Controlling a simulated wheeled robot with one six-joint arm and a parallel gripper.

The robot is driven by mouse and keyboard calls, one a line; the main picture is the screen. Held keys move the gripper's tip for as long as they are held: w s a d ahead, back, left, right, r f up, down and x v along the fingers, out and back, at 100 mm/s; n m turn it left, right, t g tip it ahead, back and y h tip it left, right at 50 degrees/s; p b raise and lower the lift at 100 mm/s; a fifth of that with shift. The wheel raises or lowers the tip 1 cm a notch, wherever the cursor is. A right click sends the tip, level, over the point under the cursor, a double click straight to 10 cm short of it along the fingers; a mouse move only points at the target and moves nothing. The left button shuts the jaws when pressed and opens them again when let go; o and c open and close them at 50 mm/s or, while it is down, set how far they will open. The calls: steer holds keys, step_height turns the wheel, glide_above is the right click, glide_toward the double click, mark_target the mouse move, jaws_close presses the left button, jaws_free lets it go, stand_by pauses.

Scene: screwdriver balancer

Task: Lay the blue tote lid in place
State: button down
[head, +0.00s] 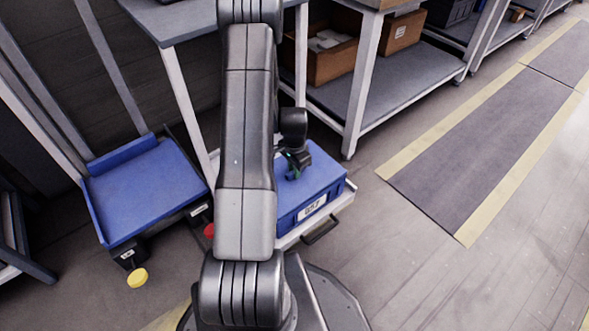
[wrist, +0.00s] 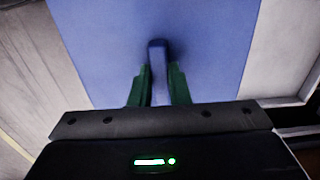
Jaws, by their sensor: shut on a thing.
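The blue tote lid (head: 322,167) is a flat blue panel, on or just over the blue tote (head: 290,222) right of my arm in the head view. In the wrist view the lid (wrist: 205,50) fills the upper middle, with a raised blue handle (wrist: 158,75) between my green fingers. My gripper (head: 294,172) is shut on that handle from above; its fingers also show in the wrist view (wrist: 158,88). The tote has a white label on its front. My arm hides its left part. I cannot tell whether the lid's edges sit fully on the rim.
The tote stands on a pale platform (head: 343,203) with a dark handle. A blue-topped cart (head: 148,190) stands left, near a yellow disc (head: 137,278) and a red disc (head: 209,230). Grey shelving (head: 345,95) with boxes stands behind. The floor to the right is clear.

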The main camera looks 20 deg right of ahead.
steer(key=shift+f+b, duration=0.3)
steer(key=shift+f, duration=0.05)
stand_by(0.3)
stand_by(0.4)
steer(key=c, duration=1.3)
jaws_free()
step_height(320, 180, up, 14)
steer(key=p, duration=0.4)
steer(key=shift+p, duration=0.4)
steer(key=shift+f, duration=0.15)
step_height(320, 180, down, 14)
steer(key=b, duration=0.5)
steer(key=shift+r+p, duration=0.3)
steer(key=shift+r, duration=0.05)
